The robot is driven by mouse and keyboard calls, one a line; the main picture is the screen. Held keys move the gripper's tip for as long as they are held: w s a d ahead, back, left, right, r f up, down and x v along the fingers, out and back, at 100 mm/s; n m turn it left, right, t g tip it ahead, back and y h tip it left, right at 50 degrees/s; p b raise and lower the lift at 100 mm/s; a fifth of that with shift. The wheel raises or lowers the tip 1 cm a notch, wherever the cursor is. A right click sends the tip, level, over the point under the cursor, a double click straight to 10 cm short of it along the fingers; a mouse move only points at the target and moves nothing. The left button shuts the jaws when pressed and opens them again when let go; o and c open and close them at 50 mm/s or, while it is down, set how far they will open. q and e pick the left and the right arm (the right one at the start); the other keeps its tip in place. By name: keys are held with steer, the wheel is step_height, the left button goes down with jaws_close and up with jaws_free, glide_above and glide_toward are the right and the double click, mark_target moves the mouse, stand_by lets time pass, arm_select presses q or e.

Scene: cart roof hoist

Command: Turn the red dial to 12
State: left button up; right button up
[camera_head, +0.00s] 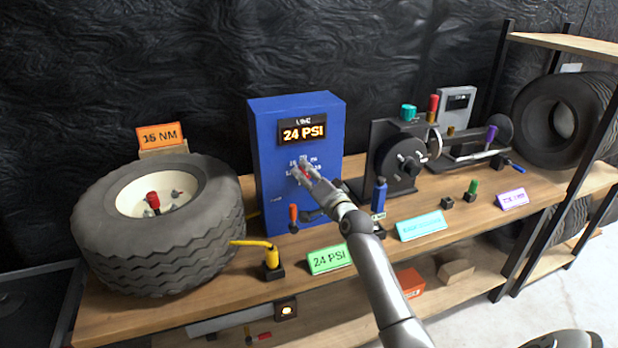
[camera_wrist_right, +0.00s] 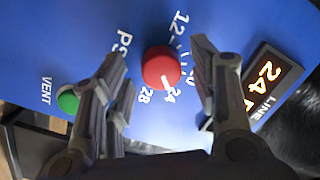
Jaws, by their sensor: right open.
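The red dial (camera_wrist_right: 161,68) sits on the front of the blue box (camera_head: 264,178), and its white pointer is at the 24 mark. The 12 mark is at the other side of the printed scale. The display (camera_head: 303,131) on the box reads 24 PSI; it also shows in the right wrist view (camera_wrist_right: 268,82). My right gripper (camera_head: 303,172) is in front of the dial and covers most of it in the head view. In the right wrist view its open fingers (camera_wrist_right: 160,82) stand either side of the dial, with gaps visible. My left gripper is not in view.
A green VENT button (camera_wrist_right: 68,101) is close to one finger. A large tyre (camera_head: 160,250) lies left of the box, and a black wheel device (camera_head: 385,150) stands right.

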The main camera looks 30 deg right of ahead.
steer(key=c, duration=1)
steer(key=shift+c, duration=0.2)
